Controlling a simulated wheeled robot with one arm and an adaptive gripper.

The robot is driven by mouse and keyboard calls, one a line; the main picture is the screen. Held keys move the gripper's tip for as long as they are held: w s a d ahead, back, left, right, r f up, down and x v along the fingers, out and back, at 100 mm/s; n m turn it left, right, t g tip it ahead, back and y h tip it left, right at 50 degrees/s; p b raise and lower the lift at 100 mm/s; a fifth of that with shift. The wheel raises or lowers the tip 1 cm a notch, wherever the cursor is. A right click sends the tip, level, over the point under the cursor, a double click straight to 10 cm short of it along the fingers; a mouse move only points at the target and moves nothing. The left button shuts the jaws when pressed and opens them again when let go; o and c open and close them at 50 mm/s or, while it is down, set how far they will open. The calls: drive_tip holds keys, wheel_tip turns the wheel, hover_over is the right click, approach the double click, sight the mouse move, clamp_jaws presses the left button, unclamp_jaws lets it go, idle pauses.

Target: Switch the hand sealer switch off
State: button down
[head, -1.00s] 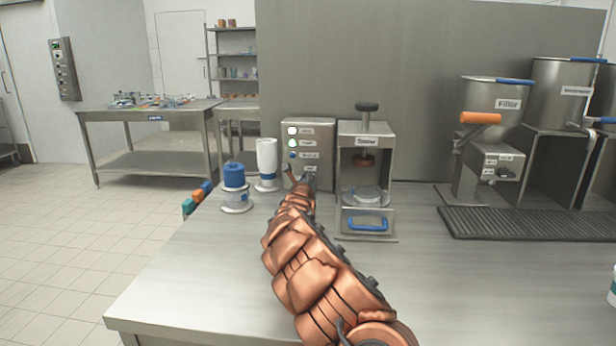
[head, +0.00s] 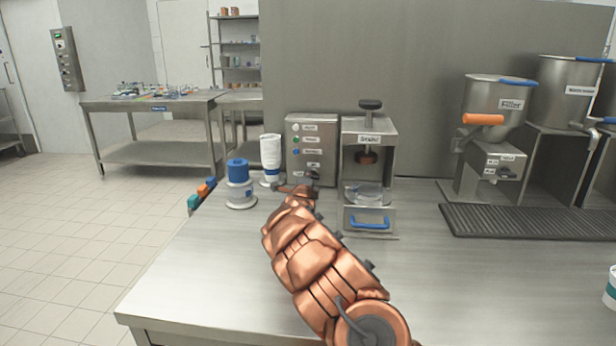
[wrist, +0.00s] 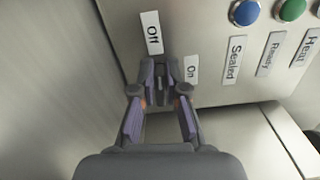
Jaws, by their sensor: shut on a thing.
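The sealer's grey control box (head: 325,140) stands on the steel table, with labels and small lamps on its front. In the wrist view its panel (wrist: 205,85) shows an Off label (wrist: 152,32) and an On label (wrist: 191,70). My gripper (wrist: 160,72) is at the panel beside these labels, shut on the dark switch (wrist: 160,82). The fingertips mostly cover the switch, so I cannot tell its exact position. In the head view my arm hides the lower part of the box and most of my gripper (head: 308,182).
The sealer press (head: 369,130) stands close to the right of the box. A blue-topped dispenser (head: 239,172) and a white cup stack (head: 271,155) stand to the left. The filler (head: 497,95) is farther right. The table's front is clear.

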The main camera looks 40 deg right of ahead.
drive_tip(key=shift+n, duration=0.6)
drive_tip(key=shift+w, duration=0.1)
drive_tip(key=c, duration=1.2)
unclamp_jaws()
drive_tip(key=shift+f, duration=0.1)
drive_tip(key=shift+v, duration=6.05)
